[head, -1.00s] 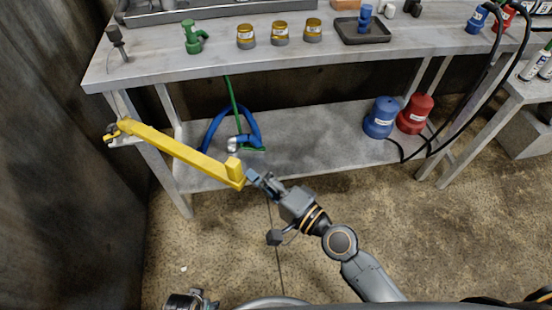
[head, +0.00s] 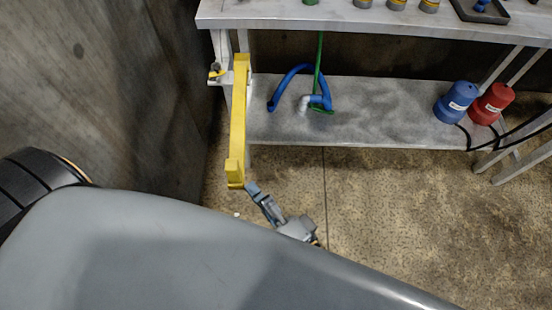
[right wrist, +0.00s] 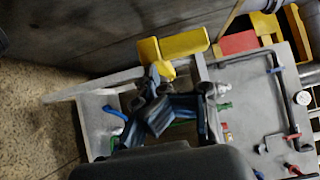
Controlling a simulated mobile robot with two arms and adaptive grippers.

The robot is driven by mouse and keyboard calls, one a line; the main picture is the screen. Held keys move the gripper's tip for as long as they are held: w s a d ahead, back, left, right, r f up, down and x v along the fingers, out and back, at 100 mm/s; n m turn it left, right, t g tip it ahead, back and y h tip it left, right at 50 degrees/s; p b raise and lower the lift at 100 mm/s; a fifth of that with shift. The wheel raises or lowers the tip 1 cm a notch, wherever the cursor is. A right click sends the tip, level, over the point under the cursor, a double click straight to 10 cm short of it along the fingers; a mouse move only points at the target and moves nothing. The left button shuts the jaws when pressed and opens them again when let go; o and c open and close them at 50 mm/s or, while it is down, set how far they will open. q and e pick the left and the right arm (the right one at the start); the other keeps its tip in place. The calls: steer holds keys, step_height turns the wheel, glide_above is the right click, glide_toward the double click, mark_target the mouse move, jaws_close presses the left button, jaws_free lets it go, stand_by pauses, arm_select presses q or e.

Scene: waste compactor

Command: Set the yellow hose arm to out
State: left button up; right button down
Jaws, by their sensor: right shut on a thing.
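The yellow hose arm (head: 238,115) hinges at the left end of the workbench. In the head view it points out from the bench toward me, with its upright end block near the bottom. My right gripper (head: 252,188) is at that free end, shut on the hose arm. The right wrist view shows the yellow arm (right wrist: 185,44) just beyond the dark fingers (right wrist: 160,88); the exact contact is partly hidden. My left gripper is not in view.
The grey workbench (head: 400,23) has a lower shelf (head: 390,115) with a blue hose (head: 272,95), a blue canister (head: 455,103) and a red canister (head: 491,104). A dark wall (head: 130,90) stands close on the left. The floor right of my gripper is clear. My own grey body covers the lower left.

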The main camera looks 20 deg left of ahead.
steer(key=shift+s+a, duration=0.45)
steer(key=shift+a, duration=0.3)
steer(key=shift+d, duration=0.15)
steer(key=v, duration=1.1)
steer(key=shift+s+d, duration=0.15)
steer(key=shift+d, duration=0.2)
